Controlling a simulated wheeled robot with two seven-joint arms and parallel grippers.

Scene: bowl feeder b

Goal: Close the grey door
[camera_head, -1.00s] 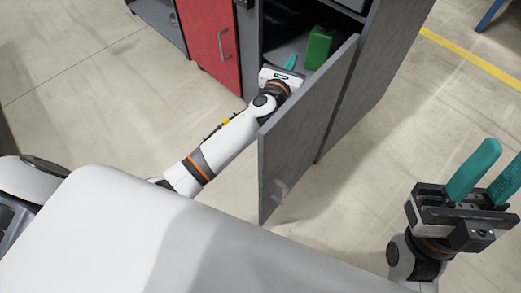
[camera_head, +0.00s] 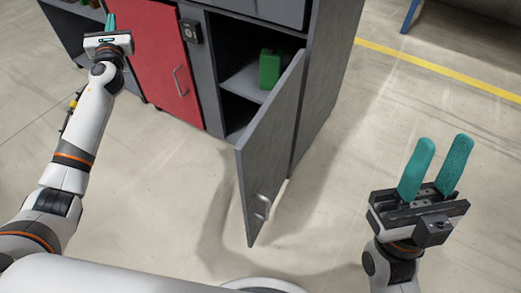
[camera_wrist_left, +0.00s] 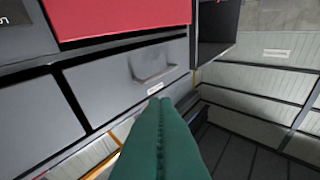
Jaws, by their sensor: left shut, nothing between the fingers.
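The grey door (camera_head: 271,150) stands open in the head view, hinged on the right side of the cabinet opening and swung out toward me. Its silver handle (camera_head: 262,207) is near its lower free edge. My left gripper (camera_head: 109,24) is at the upper left, in front of the cabinets left of the red door and well apart from the grey door. Its green fingers are together and empty in the left wrist view (camera_wrist_left: 160,110). My right gripper (camera_head: 436,160) is at the right, open and empty, its fingers apart and pointing up, clear of the grey door.
A red door (camera_head: 155,60) with a handle is shut left of the opening. A green container (camera_head: 270,69) sits on the shelf inside. A grey drawer (camera_wrist_left: 125,75) fills much of the left wrist view. The floor between the door and my right gripper is clear.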

